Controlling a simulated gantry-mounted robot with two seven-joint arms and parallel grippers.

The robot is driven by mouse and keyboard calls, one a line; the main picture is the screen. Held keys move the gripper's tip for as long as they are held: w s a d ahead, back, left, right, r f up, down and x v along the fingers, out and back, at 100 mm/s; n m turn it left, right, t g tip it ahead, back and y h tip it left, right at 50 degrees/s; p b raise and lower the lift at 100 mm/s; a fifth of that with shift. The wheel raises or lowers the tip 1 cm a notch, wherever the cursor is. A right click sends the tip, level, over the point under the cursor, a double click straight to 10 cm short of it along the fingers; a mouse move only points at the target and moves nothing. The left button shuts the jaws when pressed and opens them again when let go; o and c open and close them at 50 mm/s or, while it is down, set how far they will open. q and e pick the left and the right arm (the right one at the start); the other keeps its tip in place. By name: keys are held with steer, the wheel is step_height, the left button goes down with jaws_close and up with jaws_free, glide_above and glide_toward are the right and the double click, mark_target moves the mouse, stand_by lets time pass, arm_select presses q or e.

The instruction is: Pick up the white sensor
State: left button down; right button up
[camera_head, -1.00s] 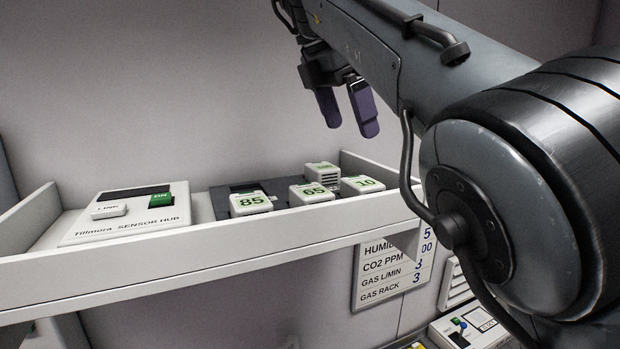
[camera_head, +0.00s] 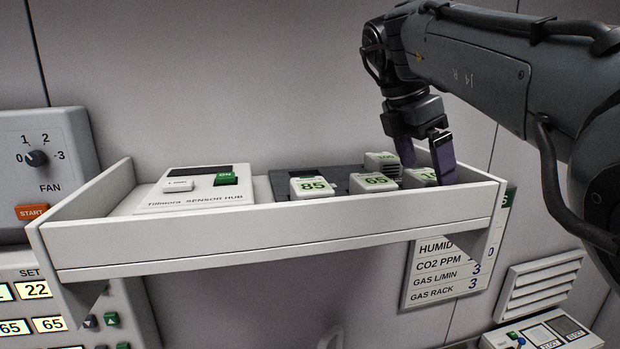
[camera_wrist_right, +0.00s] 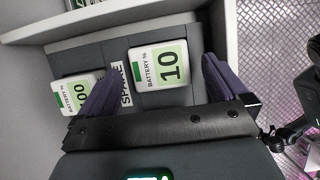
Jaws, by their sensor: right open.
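The sensor marked 10 (camera_head: 418,178) is at the right, partly hidden by a finger. My right gripper (camera_head: 428,168) is open and empty at this sensor. In the right wrist view, the sensor marked 10 (camera_wrist_right: 147,54) lies between its purple fingers. My left gripper is out of view.
The white shelf (camera_head: 270,228) has a raised front lip and side walls. A sensor hub (camera_head: 195,198) stands at its left. A dark pad (camera_head: 335,176) lies under the sensors. A fan panel (camera_head: 80,145) is on the wall at left; a sign (camera_head: 445,275) hangs below.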

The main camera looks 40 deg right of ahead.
steer(key=shift+s+d+f, duration=0.15)
steer(key=shift+d+f, duration=0.15)
steer(key=shift+f, duration=0.35)
steer(key=shift+c, duration=0.2)
steer(key=c, duration=1.1)
steer(key=shift+o, duration=0.2)
steer(key=shift+r, duration=0.1)
